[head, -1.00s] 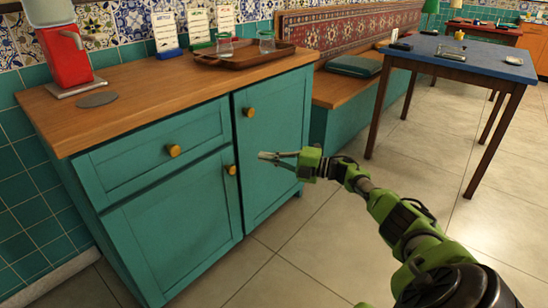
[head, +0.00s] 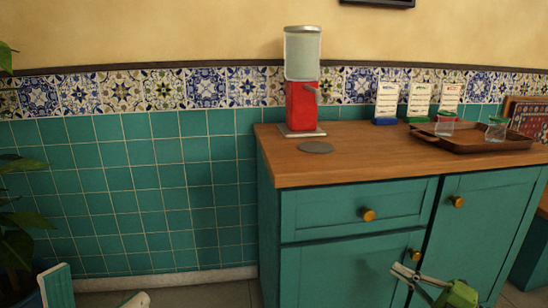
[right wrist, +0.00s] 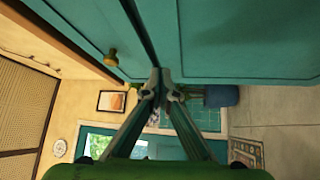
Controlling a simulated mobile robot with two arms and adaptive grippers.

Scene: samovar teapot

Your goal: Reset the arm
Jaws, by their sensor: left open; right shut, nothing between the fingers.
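My right gripper (head: 404,273) is low in front of the teal cabinet (head: 345,262), below and near a lower brass knob (head: 415,254). In the right wrist view its two fingers (right wrist: 160,88) meet at the tips with nothing between them. The cabinet front fills the top of that view, with a knob (right wrist: 111,57) left of the fingers. I cannot tell whether the gripper touches the cabinet. My left gripper (head: 97,295) shows at the bottom left of the head view, only by its two spread fingertips, open and empty. The rest of the left arm is out of frame.
A red dispenser (head: 301,105), a grey disc (head: 315,147) and a brown tray (head: 470,145) with glasses stand on the wooden counter (head: 390,165). Card stands (head: 418,100) are behind. A plant (head: 15,235) is at the left edge. Tiled wall lies between plant and cabinet.

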